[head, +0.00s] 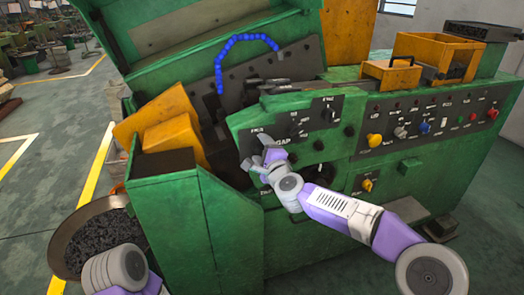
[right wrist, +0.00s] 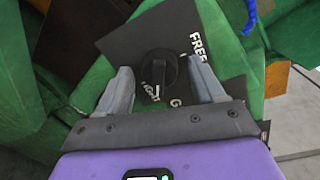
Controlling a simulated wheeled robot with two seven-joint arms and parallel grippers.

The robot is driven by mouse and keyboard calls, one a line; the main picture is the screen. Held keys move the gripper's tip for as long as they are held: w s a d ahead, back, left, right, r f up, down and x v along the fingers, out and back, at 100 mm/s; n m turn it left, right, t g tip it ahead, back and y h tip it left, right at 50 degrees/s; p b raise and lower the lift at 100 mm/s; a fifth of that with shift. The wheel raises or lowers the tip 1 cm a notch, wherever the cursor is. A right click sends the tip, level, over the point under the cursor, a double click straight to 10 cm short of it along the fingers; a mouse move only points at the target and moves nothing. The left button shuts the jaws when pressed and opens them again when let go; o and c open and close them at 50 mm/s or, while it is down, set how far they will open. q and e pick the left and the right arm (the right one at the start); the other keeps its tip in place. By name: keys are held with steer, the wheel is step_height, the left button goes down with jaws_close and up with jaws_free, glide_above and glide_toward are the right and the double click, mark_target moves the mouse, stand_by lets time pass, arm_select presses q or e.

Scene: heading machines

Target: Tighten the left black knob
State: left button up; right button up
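The left black knob (right wrist: 158,72) shows in the right wrist view on a dark label plate with white lettering, including "FREE". My right gripper (right wrist: 160,74) is open, with one grey finger on each side of the knob and a visible gap on both sides. The gap is wider on the right.
Other black knobs, such as one in the panel's middle (head: 328,115), sit to the right. A blue segmented hose (head: 235,42) arches above the panel. Orange guards (head: 170,125) stand to the left. A round bin of dark pieces (head: 95,240) is at lower left.

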steer(key=v, duration=0.7)
steer(key=shift+s+b, duration=0.25)
steer(key=shift+b, duration=0.05)
steer(key=shift+d, duration=0.1)
steer(key=s+d+f+n+g+p, duration=0.1)
steer(key=s+f+n+g+p, duration=0.2)
steer(key=f, duration=1)
steer(key=s+d+f+n+g+p, duration=0.1)
steer(key=s+f+n+g+p, duration=0.2)
steer(key=f, duration=1)
steer(key=s+d+f+n+g+p, duration=0.1)
steer(key=s+f+n+g, duration=0.2)
steer(key=s, duration=0.6)
steer(key=s+d+f+n+g+h+p, duration=0.1)
steer(key=s+d+f+n+g, duration=0.1)
steer(key=s+f, duration=0.6)
steer(key=s+d+f+n+g+p, duration=0.1)
steer(key=s+f+g, duration=0.4)
steer(key=s, duration=0.5)
steer(key=d+f+n, duration=0.1)
steer(key=n, duration=0.1)
steer(key=shift+s+n+h, duration=0.15)
steer(key=shift+n+h, duration=0.15)
steer(key=shift+h, duration=0.1)
